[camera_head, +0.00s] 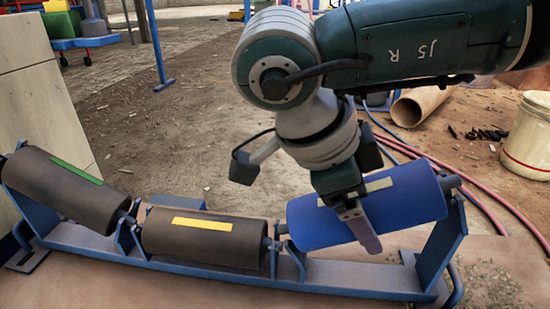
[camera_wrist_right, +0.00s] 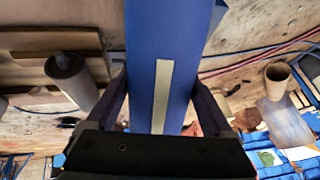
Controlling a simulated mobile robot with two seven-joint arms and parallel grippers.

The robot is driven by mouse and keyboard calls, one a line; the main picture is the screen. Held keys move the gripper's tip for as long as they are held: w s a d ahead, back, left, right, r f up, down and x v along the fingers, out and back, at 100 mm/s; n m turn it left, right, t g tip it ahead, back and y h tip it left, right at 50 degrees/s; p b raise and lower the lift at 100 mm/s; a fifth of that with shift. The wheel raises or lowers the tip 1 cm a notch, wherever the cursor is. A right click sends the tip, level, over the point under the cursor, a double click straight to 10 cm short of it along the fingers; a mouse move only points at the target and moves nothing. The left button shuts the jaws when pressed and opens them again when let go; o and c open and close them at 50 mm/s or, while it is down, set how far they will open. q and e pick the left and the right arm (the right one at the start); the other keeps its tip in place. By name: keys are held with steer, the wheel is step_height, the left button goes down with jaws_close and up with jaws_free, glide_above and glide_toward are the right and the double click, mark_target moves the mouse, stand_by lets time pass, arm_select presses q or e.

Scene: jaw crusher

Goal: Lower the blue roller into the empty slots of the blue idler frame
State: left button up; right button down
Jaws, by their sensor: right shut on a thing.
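The blue roller (camera_head: 412,207) has a pale strip and lies tilted, its right end higher, over the right-hand bay of the blue idler frame (camera_head: 350,277). It also fills the middle of the right wrist view (camera_wrist_right: 150,40). My right gripper (camera_head: 352,215) is shut around its middle from above, one finger on the near side. The roller's right shaft end is at the top of the outer upright (camera_head: 445,240); its left end is close to the inner bracket. I cannot tell whether either end sits in its slot. My left gripper is out of view.
Two dark grey rollers, one with a green strip (camera_head: 75,172) and one with a yellow strip (camera_head: 202,224), occupy the frame's left and middle bays. A brown pipe (camera_head: 420,106), hoses and a white bucket (camera_head: 530,135) lie behind on the right.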

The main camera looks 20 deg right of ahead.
steer(key=shift+s+b+x, duration=0.2)
steer(key=shift+b+x, duration=0.25)
steer(key=shift+x, duration=0.7)
steer(key=shift+c, duration=1)
jaws_free()
steer(key=shift+a+f, duration=0.1)
steer(key=shift+o, duration=1)
steer(key=p+v, duration=0.5)
steer(key=v, duration=0.4)
steer(key=shift+a+r, duration=0.2)
steer(key=shift+r, duration=0.25)
